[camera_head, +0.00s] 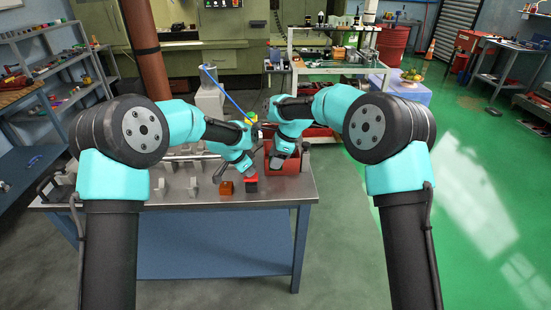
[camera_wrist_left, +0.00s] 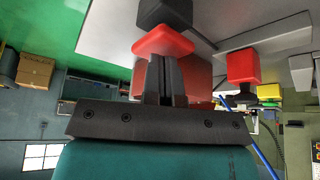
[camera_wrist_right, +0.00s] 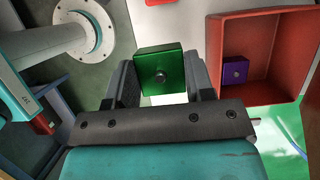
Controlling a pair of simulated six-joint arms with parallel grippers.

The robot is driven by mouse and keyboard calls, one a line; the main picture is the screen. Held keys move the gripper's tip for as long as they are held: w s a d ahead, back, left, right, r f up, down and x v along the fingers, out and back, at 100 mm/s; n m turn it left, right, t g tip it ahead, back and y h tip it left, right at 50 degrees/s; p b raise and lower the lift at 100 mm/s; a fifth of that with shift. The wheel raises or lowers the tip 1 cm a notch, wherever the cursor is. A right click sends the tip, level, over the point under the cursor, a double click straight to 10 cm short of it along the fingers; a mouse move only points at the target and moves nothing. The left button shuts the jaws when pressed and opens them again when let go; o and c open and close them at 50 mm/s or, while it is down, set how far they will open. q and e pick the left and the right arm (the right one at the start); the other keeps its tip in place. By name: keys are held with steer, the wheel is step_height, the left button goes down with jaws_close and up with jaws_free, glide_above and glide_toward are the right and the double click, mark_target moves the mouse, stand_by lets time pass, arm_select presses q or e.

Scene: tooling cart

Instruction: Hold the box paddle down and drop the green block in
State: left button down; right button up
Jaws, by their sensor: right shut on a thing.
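The red box (camera_wrist_right: 212,50) is open in the right wrist view, with a purple block (camera_wrist_right: 235,70) inside; it also shows at the table's right end in the head view (camera_head: 290,166). My right gripper (camera_wrist_right: 160,80) is shut on the green block (camera_wrist_right: 160,62), beside the box opening. The red paddle (camera_wrist_left: 164,44), above a black base (camera_wrist_left: 165,12), is at the tips of my left gripper (camera_wrist_left: 166,68). Its fingers are together with nothing visible between them. They look to be touching the paddle. The green block is hidden in the head view.
An orange block (camera_head: 226,188) sits left of the paddle near the front edge of the metal table (camera_head: 285,188). Several grey brackets stand on the table's left part.

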stand_by(0.5)
stand_by(0.3)
steer(key=w, duration=1.2)
steer(key=shift+f, duration=0.25)
stand_by(0.7)
steer(key=shift+a+f, duration=0.1)
steer(key=shift+f, duration=0.3)
stand_by(0.3)
steer(key=o, duration=1.1)
